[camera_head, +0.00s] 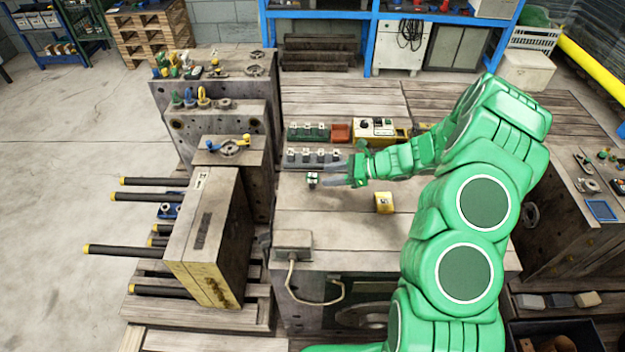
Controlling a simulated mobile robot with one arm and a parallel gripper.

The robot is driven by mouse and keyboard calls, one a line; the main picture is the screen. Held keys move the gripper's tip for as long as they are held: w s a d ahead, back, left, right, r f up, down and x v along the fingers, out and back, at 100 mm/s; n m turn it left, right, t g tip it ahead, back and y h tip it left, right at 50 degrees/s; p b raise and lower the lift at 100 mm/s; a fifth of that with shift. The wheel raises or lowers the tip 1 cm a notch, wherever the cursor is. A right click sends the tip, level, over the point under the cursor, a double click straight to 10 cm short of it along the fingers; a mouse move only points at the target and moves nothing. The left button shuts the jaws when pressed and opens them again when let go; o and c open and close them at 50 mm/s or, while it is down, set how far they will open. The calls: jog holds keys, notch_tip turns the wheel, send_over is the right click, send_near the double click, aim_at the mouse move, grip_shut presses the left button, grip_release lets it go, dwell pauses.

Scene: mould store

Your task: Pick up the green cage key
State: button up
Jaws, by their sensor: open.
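A small dark key-like piece (312,180) with a pale top and a hint of green stands on the wooden bench top. It may be the green cage key, but it is too small to be certain. My gripper (335,174) reaches in from the right, low over the bench, with its grey fingers pointing left toward this piece. The fingers are open, and the tips look close to the piece but apart from it. I see nothing held between them.
A grey rack (313,156) and a green rack (308,133) with several small pieces stand just behind. A red tray (341,132) sits beside them. A yellow block (383,203) is nearer. A large mould block (205,235) with rods stands left. The front bench is mostly clear.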

aim_at(308, 181)
jog(key=shift+f, duration=0.9)
jog(key=shift+a+f, duration=0.1)
jog(key=shift+a, duration=0.1)
jog(key=shift+r+x, duration=0.15)
jog(key=shift+x, duration=1.1)
jog(key=shift+r+x, duration=0.15)
jog(key=shift+x, duration=1.05)
jog(key=shift+r+x, duration=0.2)
jog(key=shift+x, duration=1.05)
jog(key=shift+a, duration=0.2)
grip_shut()
